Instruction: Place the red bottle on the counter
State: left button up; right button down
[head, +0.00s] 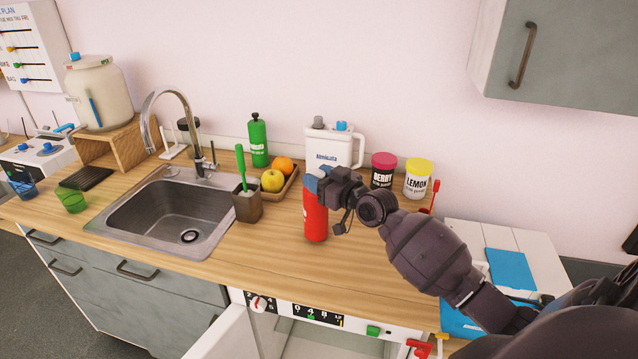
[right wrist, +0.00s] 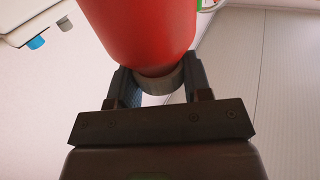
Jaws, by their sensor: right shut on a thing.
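The red bottle (head: 315,219) stands upright at the counter's front half, right of the sink, in the head view. Its base appears at or just above the wooden counter (head: 270,248); I cannot tell whether it touches. My right gripper (head: 322,180) is shut on the bottle's upper part, around the neck. In the right wrist view the red bottle (right wrist: 150,30) fills the top, with its grey neck between the two fingers of the right gripper (right wrist: 160,82). My left gripper is not in view.
A sink (head: 175,215) lies to the left. A brush holder (head: 247,204), a fruit tray (head: 289,186), a white jug (head: 333,147), and berry (head: 382,171) and lemon (head: 417,178) jars stand nearby. A dishwasher door (head: 222,338) is open below. Counter around the bottle is clear.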

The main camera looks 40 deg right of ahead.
jog(key=shift+f, duration=0.7)
jog(key=c, duration=0.5)
grip_release()
jog(key=shift+c, duration=0.2)
jog(key=b+v, duration=0.1)
jog(key=v, duration=1.1)
